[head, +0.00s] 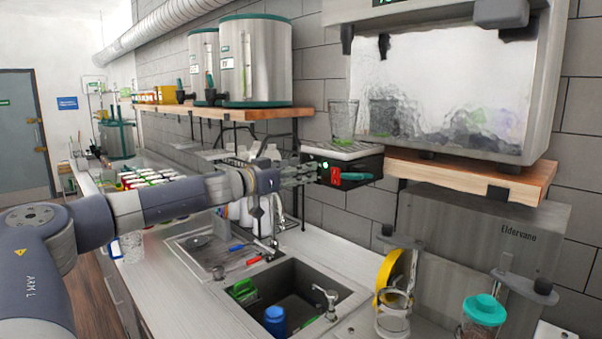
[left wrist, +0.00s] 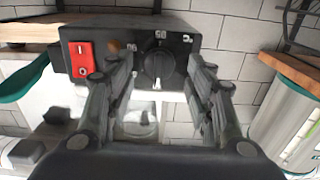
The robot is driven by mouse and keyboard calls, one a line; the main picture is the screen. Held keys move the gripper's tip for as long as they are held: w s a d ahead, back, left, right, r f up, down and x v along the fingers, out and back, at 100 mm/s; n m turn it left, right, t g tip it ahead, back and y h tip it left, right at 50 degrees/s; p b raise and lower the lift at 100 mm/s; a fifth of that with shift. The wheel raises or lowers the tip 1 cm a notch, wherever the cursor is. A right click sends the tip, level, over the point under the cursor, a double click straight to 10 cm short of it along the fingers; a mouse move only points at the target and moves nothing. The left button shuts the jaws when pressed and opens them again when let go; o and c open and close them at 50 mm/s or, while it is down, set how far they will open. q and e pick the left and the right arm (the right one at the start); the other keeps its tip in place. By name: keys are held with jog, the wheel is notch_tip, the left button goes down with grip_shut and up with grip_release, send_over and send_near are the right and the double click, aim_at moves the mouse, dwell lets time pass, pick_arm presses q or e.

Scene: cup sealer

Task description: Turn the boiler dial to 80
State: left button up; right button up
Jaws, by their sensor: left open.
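The boiler (head: 345,160) is a small black box in the middle of the head view, at the right end of the wooden shelf. Its round black dial (left wrist: 157,63) is in the left wrist view, with a pale pointer mark and white markings around it. I cannot read its setting reliably. My left gripper (head: 308,168) reaches the boiler's front from the left. In the left wrist view the gripper (left wrist: 163,76) is open, its fingers on either side of the dial with visible gaps. In the head view the gripper hides the dial. My right gripper is not in view.
A red switch (left wrist: 81,58) sits left of the dial in the wrist view. A glass (head: 343,119) stands on the boiler. An ice machine (head: 445,90) stands to the right. Below are a sink (head: 285,300) and faucet (head: 277,215). Steel urns (head: 255,60) stand on the shelf (head: 240,113).

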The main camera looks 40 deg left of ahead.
pick_arm(q)
jog(key=shift+w+d+f, duration=0.1)
jog(key=shift+w, duration=0.35)
jog(key=shift+c, duration=0.6)
jog(key=c, duration=0.9)
jog(key=shift+c, duration=0.2)
